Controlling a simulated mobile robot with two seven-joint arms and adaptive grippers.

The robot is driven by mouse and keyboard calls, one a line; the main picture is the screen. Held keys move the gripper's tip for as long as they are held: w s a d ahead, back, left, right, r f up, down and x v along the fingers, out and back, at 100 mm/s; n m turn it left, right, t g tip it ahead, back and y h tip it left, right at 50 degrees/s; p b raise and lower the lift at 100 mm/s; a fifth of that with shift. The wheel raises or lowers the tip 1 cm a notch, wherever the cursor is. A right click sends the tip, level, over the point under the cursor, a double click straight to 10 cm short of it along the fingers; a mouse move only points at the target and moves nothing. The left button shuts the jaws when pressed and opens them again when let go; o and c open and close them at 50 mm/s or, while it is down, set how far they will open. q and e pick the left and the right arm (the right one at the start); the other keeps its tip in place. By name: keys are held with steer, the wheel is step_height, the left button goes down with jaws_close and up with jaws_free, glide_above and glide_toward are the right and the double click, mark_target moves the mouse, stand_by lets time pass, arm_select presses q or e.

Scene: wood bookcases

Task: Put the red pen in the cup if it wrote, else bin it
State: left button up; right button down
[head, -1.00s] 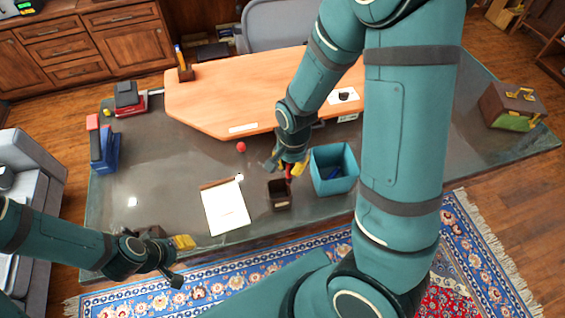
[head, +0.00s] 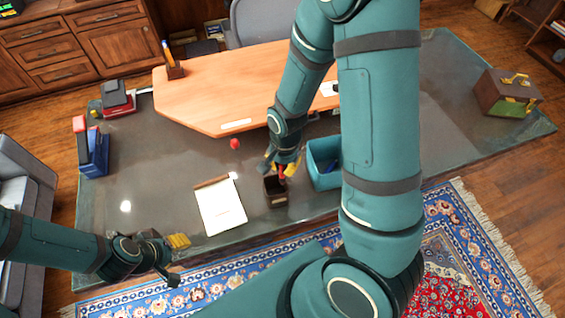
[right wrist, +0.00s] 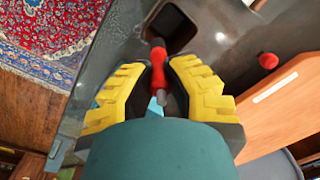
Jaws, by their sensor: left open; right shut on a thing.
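My right gripper (head: 284,166) is shut on the red pen (right wrist: 158,60) and holds it just above the dark cup (head: 275,196). In the right wrist view the pen's dark end overlaps the edge of the cup's opening (right wrist: 172,26); I cannot tell if it is inside. The teal bin (head: 323,181) stands just right of the cup, with something blue in it. A white paper pad (head: 221,207) lies left of the cup; I see no clear mark on it. My left gripper (head: 177,260) is open and empty near the desk's front left edge.
A red ball (head: 235,144) lies behind the pad. Blue and red binders (head: 92,150) and a stapler-like red and black item (head: 118,98) are at the left. A wooden box (head: 507,93) stands far right. The desk left of the pad is mostly clear.

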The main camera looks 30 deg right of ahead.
mark_target(282, 173)
steer(key=shift+f+b, duration=1.5)
steer(key=shift+f, duration=0.6)
steer(key=c, duration=1)
jaws_free()
steer(key=r, duration=1.2)
steer(key=shift+s+d, duration=0.15)
steer(key=shift+d, duration=0.1)
